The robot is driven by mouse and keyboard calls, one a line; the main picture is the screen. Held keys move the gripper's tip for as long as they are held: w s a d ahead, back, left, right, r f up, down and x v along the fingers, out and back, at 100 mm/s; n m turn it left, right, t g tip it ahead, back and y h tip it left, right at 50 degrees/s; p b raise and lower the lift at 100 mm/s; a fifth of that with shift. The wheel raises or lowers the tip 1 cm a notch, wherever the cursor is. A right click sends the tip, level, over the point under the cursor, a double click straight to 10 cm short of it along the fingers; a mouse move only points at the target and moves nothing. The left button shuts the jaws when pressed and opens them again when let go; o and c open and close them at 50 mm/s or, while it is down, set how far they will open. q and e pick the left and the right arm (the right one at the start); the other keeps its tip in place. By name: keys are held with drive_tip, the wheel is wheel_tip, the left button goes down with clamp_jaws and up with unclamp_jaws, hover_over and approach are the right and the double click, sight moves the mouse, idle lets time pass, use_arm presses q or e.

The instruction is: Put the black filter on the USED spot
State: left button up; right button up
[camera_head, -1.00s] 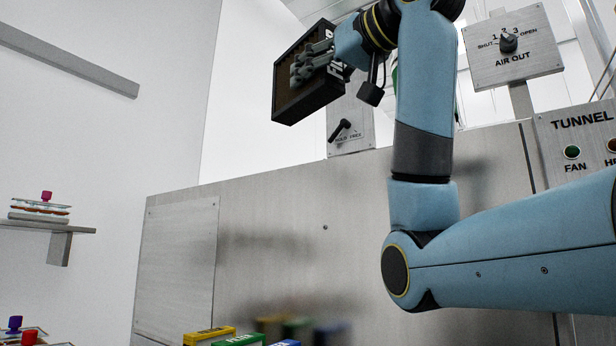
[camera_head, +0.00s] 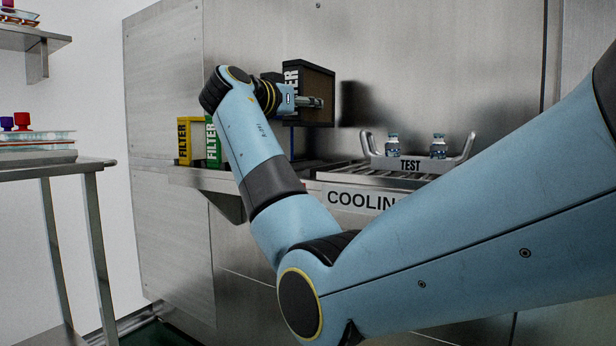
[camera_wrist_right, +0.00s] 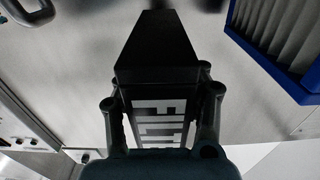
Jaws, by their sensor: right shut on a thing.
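The black filter (camera_head: 320,92) is a box with a black frame, a brown inner face and white "FILTER" lettering on its edge. My right gripper (camera_head: 312,103) is shut on it and holds it upright in front of the steel machine wall, above shelf height. In the right wrist view the filter (camera_wrist_right: 168,75) sits between the two fingers of my right gripper (camera_wrist_right: 165,105). No spot marked USED can be read in these views. My left gripper is not in view.
A yellow filter (camera_head: 187,140) and a green filter (camera_head: 213,145) stand on the shelf to the left. A blue filter (camera_wrist_right: 285,40) shows in the wrist view. A TEST rack (camera_head: 408,166) with two small bottles stands on the cooling rollers to the right. A side table (camera_head: 50,168) is far left.

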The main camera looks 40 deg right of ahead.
wheel_tip(320, 180, down, 5)
drive_tip(key=shift+f+b, duration=0.15)
drive_tip(key=shift+b, duration=0.5)
wheel_tip(320, 180, down, 4)
drive_tip(key=shift+b, duration=0.65)
drive_tip(key=shift+f, duration=0.2)
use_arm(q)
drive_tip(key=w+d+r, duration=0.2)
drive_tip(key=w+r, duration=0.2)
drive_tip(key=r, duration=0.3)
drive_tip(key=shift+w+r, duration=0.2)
use_arm(e)
drive_tip(key=shift+r, duration=0.15)
drive_tip(key=shift+f, duration=0.2)
drive_tip(key=o, duration=1.3)
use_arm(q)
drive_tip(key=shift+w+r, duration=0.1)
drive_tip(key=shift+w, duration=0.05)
use_arm(e)
drive_tip(key=shift+o, duration=0.2)
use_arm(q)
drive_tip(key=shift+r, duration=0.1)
use_arm(e)
drive_tip(key=shift+r, duration=0.15)
